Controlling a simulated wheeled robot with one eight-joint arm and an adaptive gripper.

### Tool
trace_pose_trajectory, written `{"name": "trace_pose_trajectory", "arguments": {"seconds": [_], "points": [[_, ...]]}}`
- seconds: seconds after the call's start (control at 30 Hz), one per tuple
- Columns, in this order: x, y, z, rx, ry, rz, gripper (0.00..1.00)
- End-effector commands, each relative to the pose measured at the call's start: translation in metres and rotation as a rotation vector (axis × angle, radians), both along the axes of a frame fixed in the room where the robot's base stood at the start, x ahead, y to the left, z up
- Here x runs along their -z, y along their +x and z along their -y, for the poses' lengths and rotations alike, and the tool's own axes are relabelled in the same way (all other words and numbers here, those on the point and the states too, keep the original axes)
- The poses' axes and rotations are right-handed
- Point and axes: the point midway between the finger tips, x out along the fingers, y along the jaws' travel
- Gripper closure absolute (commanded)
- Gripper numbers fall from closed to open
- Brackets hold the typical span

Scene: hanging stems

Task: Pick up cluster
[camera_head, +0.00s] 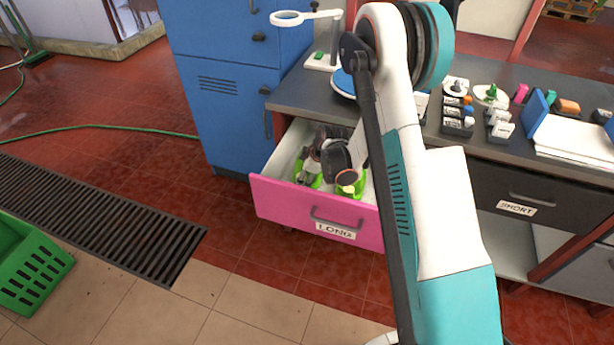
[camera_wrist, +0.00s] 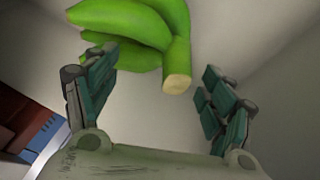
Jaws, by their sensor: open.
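A green banana-like cluster (camera_wrist: 135,28) with a pale cut stem end (camera_wrist: 177,84) lies in the wrist view, just beyond my fingers. My gripper (camera_wrist: 160,100) is open, with one finger on each side of the stem end. The left finger overlaps the lower fruits in the picture; I cannot tell whether it touches them. In the head view my gripper (camera_head: 310,170) reaches down into the open pink drawer (camera_head: 278,203) labelled LONG. Green parts of the cluster (camera_head: 350,186) show around it, partly hidden by my arm.
The drawer's pale walls (camera_wrist: 265,75) stand close around my gripper. A blue cabinet (camera_head: 225,100) is at the left. A closed drawer (camera_head: 560,200) labelled SHORT is at the right. A green crate (camera_head: 30,270) stands at the lower left.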

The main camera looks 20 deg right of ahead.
Motion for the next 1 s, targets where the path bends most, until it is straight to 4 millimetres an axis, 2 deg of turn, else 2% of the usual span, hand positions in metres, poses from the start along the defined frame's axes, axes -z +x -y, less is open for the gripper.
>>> {"name": "trace_pose_trajectory", "arguments": {"seconds": [0.03, 0.1, 0.37, 0.47, 0.63, 1.0], "points": [[0.011, 0.003, -0.002, -0.001, 0.0, 0.0, 0.24], [0.019, 0.007, -0.004, 0.0, 0.0, 0.0, 0.24], [0.021, 0.01, -0.005, 0.001, 0.0, 0.0, 0.24], [0.021, 0.01, -0.005, 0.001, 0.0, 0.0, 0.42], [0.021, 0.009, -0.005, 0.0, 0.0, 0.0, 0.81], [0.014, 0.01, -0.005, 0.0, 0.001, 0.001, 0.81]]}}
